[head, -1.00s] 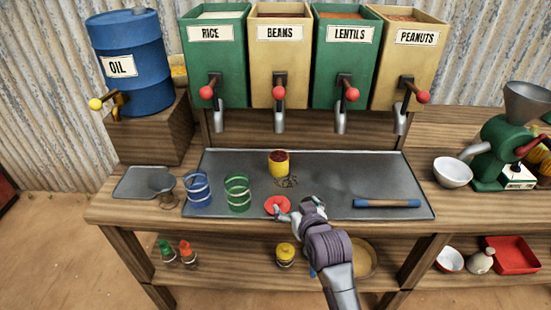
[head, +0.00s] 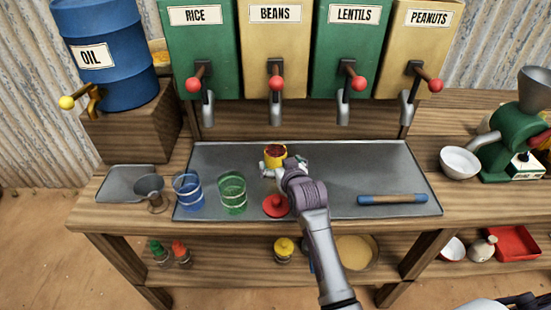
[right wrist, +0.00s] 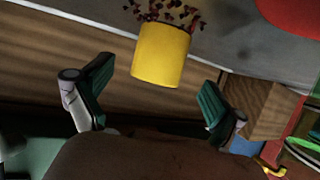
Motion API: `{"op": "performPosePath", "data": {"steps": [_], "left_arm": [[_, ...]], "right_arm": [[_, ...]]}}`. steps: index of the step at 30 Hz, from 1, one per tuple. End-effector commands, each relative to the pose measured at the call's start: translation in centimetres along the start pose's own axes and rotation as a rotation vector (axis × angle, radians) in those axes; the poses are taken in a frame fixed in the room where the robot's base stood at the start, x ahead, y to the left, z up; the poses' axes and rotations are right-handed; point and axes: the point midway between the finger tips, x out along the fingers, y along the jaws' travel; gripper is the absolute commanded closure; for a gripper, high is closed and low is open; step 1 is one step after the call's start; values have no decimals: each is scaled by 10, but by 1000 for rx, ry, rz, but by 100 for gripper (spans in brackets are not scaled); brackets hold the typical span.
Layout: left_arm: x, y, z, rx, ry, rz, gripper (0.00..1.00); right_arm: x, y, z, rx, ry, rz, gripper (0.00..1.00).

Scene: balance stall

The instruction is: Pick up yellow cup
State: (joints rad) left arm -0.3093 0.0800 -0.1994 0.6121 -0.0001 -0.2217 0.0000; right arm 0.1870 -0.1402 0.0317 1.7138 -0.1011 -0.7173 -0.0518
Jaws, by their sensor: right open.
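The yellow cup (head: 275,150) stands on the grey tray (head: 350,165) under the beans spout, with dark red beans at its mouth. My right gripper (head: 284,164) is at its near side and hides its lower part. In the right wrist view the cup (right wrist: 162,55) shows between and just beyond the two green-padded fingers of my right gripper (right wrist: 157,76). The fingers are apart, with a gap on each side of the cup. My left gripper is not in view.
A blue-ended rod (head: 392,199) lies at right. Dispenser spouts hang above the tray's back.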

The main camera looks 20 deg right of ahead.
Motion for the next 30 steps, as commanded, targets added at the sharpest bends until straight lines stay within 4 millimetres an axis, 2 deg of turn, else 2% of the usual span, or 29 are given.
{"op": "performPosePath", "data": {"steps": [5,10,20,30], "left_arm": [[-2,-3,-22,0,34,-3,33],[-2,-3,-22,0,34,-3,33],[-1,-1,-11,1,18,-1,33],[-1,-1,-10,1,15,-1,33]], "right_arm": [[22,1,-3,0,0,0,4],[45,1,-2,0,-1,0,4],[51,1,-2,0,0,0,6],[51,1,-1,0,0,0,63]]}}
